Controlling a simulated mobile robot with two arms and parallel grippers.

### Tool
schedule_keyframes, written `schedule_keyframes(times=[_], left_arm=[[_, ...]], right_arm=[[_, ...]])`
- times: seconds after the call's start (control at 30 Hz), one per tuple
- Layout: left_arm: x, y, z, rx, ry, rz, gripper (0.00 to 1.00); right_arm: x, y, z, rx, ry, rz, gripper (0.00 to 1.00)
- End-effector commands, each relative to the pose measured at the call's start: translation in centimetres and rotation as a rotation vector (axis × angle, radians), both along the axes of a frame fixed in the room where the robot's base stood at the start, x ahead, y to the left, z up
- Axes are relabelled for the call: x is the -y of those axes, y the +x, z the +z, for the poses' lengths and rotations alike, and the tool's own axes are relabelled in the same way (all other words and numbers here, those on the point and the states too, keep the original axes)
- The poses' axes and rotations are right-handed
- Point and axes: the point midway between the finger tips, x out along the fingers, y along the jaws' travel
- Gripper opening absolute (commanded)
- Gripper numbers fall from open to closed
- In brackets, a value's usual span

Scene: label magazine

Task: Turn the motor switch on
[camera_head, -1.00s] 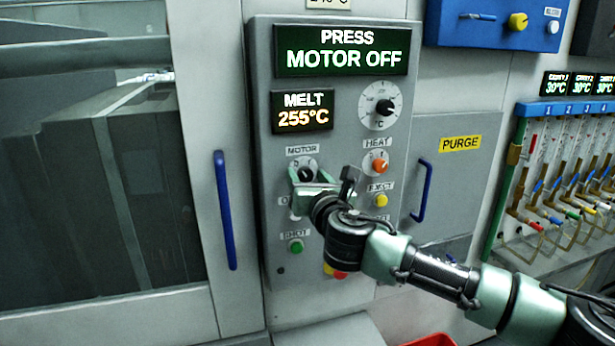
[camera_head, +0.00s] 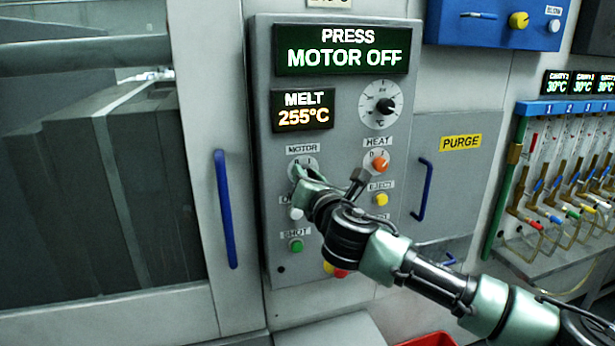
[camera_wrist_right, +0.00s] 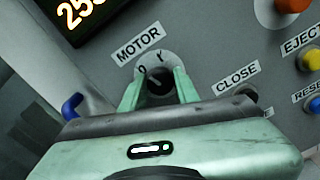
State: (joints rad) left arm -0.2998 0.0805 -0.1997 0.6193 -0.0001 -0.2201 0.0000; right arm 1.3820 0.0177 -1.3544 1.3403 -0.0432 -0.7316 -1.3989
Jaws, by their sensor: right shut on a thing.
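The motor switch is a round grey dial (camera_head: 303,162) under the MOTOR label on the press panel. In the right wrist view its dark knob (camera_wrist_right: 158,84) sits between the two green fingers of my right gripper (camera_wrist_right: 157,92). The fingers are shut on the knob. In the head view my right gripper (camera_head: 304,178) reaches the dial from the lower right and hides the knob. The display (camera_head: 342,49) above reads PRESS MOTOR OFF. My left gripper is not in view.
An orange heat knob (camera_head: 380,162), a yellow eject button (camera_head: 381,199) and a green shot button (camera_head: 296,245) are close to my right arm. A blue door handle (camera_head: 225,210) stands to the left. A blue purge-door handle (camera_head: 422,190) stands to the right.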

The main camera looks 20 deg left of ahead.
Motion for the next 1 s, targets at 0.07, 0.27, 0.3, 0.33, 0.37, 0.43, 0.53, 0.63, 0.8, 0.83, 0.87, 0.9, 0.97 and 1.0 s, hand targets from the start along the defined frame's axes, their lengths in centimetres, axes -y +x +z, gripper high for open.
schedule_keyframes(times=[0.07, 0.27, 0.3, 0.33, 0.37, 0.43, 0.53, 0.63, 0.8, 0.83, 0.87, 0.9, 0.97, 1.0], left_arm=[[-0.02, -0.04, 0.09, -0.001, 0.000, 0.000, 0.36], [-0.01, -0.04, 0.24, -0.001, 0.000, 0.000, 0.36], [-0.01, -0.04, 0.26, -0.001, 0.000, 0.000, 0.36], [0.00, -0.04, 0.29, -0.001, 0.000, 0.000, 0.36], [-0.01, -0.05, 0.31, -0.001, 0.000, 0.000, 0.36], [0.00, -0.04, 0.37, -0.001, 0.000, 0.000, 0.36], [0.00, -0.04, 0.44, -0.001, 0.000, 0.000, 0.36], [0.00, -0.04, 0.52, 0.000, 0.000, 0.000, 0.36], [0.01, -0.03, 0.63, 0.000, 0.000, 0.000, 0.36], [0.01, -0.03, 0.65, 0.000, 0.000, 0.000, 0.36], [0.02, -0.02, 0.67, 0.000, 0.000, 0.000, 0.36], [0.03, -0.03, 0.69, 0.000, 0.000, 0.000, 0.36], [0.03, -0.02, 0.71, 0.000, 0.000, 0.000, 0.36], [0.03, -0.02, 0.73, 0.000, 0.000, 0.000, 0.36]], right_arm=[[0.04, 0.04, -0.03, -0.044, 0.063, -0.002, 0.00], [0.10, 0.08, -0.06, -0.151, 0.222, -0.003, 0.00], [0.10, 0.08, 0.00, -0.172, 0.252, -0.003, 0.00], [0.10, 0.07, -0.02, -0.188, 0.276, -0.003, 0.00], [0.08, 0.06, -0.06, -0.204, 0.299, -0.002, 0.00], [0.07, 0.06, -0.01, -0.240, 0.355, -0.002, 0.00], [0.11, 0.08, -0.03, -0.293, 0.433, -0.002, 0.00], [0.12, 0.09, -0.05, -0.343, 0.507, -0.003, 0.00], [0.12, 0.10, -0.04, -0.419, 0.619, -0.002, 0.00], [0.13, 0.11, -0.04, -0.431, 0.637, -0.002, 0.00], [0.16, 0.12, -0.05, -0.442, 0.654, -0.003, 0.00], [0.17, 0.13, -0.07, -0.456, 0.675, -0.003, 0.00], [0.15, 0.12, -0.09, -0.475, 0.703, -0.003, 0.00], [0.16, 0.13, -0.06, -0.486, 0.720, -0.003, 0.00]])
